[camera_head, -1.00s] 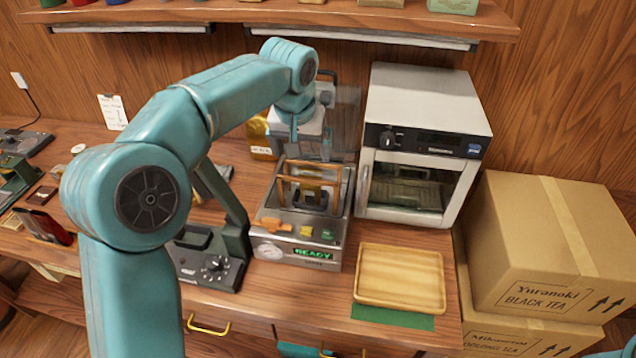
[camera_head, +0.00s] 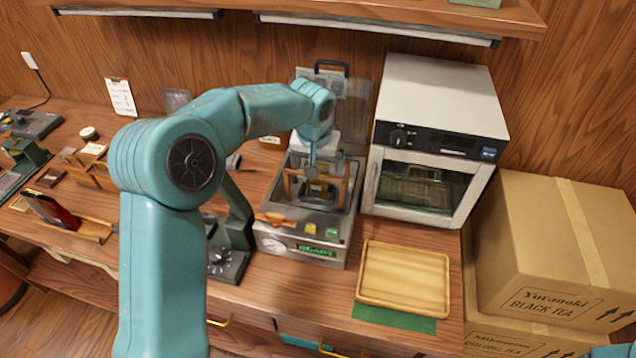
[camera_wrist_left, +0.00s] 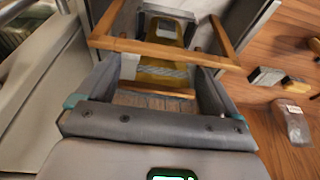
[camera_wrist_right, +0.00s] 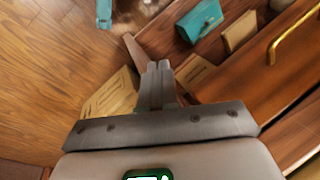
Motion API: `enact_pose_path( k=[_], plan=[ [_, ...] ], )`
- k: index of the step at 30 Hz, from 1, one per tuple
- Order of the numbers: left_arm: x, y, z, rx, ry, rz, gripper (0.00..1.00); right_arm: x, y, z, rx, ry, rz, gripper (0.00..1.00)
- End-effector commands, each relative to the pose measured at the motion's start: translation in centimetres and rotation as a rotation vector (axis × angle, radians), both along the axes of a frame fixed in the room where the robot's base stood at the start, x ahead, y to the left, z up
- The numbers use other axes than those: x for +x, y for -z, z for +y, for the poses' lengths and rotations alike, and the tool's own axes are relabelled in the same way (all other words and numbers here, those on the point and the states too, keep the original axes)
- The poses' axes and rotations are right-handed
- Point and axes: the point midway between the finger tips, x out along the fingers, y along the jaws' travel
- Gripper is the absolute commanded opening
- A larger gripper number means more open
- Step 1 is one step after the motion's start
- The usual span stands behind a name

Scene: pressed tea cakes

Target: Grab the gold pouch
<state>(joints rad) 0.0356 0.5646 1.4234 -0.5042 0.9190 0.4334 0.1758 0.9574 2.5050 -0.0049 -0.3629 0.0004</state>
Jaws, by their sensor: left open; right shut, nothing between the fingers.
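A gold pouch (camera_wrist_left: 158,77) with a pale upper part and a striped band shows in the left wrist view, inside a wooden bar frame (camera_wrist_left: 150,46). The frame stands in the open chamber of a grey machine (camera_head: 300,228) in the head view. My left gripper (camera_head: 314,182) reaches down into this chamber. In the left wrist view its fingers (camera_wrist_left: 160,88) are spread, with the pouch between or just beyond them; contact is unclear. My right gripper (camera_wrist_right: 158,80) is shut and empty, low by the counter's drawers. The arm hides part of the machine in the head view.
A white oven (camera_head: 430,140) stands close to the machine's right. A wooden tray (camera_head: 405,278) lies on a green mat in front of it. Cardboard boxes (camera_head: 565,250) are stacked at the right. A shelf (camera_head: 400,14) hangs above.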

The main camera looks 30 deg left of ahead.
Motion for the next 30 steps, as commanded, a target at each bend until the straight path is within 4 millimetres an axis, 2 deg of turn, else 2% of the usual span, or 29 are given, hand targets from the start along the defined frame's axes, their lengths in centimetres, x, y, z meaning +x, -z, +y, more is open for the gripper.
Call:
enact_pose_path(
  k=[4,8,12,20,21,25,29,30],
  plan=[
    [0.3,1.2,0.2,0.000,-0.001,0.004,0.94,0.0,-0.7,0.0,0.000,0.000,0.000,0.00],
    [0.6,3.3,0.5,-0.001,-0.001,0.005,0.94,0.0,-1.8,0.0,0.000,0.000,0.000,0.00],
    [1.3,5.0,0.6,-0.001,0.000,0.002,0.94,0.0,-2.0,0.0,0.000,0.000,0.000,0.00],
    [1.3,5.4,0.6,-0.001,0.000,0.000,0.94,0.0,-1.9,0.0,0.000,0.000,0.000,0.00],
    [1.3,5.3,0.6,-0.001,0.000,0.000,0.81,0.0,-1.9,0.0,0.000,0.000,0.000,0.00],
    [1.3,5.3,0.6,-0.001,0.000,0.000,0.39,0.0,-1.9,0.0,0.000,0.000,0.000,0.00],
    [1.3,5.3,0.6,-0.001,0.000,0.000,0.38,0.0,-1.9,0.0,0.000,0.000,0.000,0.00],
    [1.3,5.3,0.6,-0.001,0.000,0.000,0.34,0.0,-1.9,0.0,0.000,0.000,0.000,0.00]
  ],
)
